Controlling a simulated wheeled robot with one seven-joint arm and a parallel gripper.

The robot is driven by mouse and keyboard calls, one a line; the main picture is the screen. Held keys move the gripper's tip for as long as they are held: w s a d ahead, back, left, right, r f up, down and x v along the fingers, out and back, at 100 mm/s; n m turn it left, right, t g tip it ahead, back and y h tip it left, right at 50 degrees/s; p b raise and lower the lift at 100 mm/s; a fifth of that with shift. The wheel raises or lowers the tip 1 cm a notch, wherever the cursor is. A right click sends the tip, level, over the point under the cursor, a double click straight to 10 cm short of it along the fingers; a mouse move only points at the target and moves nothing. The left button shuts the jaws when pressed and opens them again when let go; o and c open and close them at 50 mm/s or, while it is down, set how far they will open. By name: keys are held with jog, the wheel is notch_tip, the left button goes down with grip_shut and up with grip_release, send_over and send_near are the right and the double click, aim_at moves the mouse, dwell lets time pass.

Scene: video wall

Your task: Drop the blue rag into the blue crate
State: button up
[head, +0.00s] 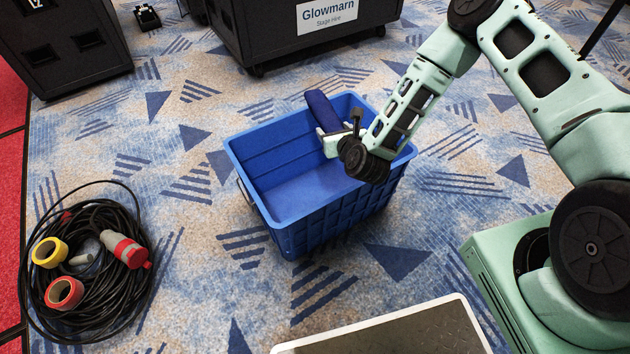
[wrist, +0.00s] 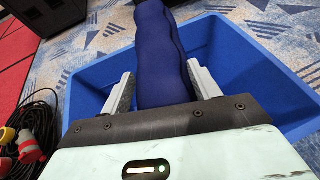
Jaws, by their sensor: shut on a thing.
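The blue crate (head: 283,205) stands upright on the carpet in the middle of the head view, its open top facing up. Its rim and wall also show in the wrist view (wrist: 252,62). The blue rag (head: 322,108) is a dark blue roll, held over the crate's opening toward its far right part. It also shows in the wrist view (wrist: 158,50), between both fingers. My gripper (head: 328,138) is shut on the rag; the wrist view shows its pale fingers (wrist: 160,88) on either side. The rag's lower end is partly hidden by the gripper. The crate looks empty inside where visible.
Black cases (head: 65,45) stand behind, one labelled Glowmarn (head: 290,35). Patterned carpet is clear around the crate.

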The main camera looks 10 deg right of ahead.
notch_tip(320, 180, down, 5)
jog(key=b, duration=0.4)
jog(key=shift+f, duration=0.2)
jog(key=o, duration=1.4)
jog(key=shift+c, duration=0.2)
jog(key=a+p+v, duration=0.1)
jog(key=p+v, duration=0.3)
jog(key=v, duration=1.3)
jog(key=shift+s+d+r, duration=0.2)
jog(key=shift+d, duration=0.3)
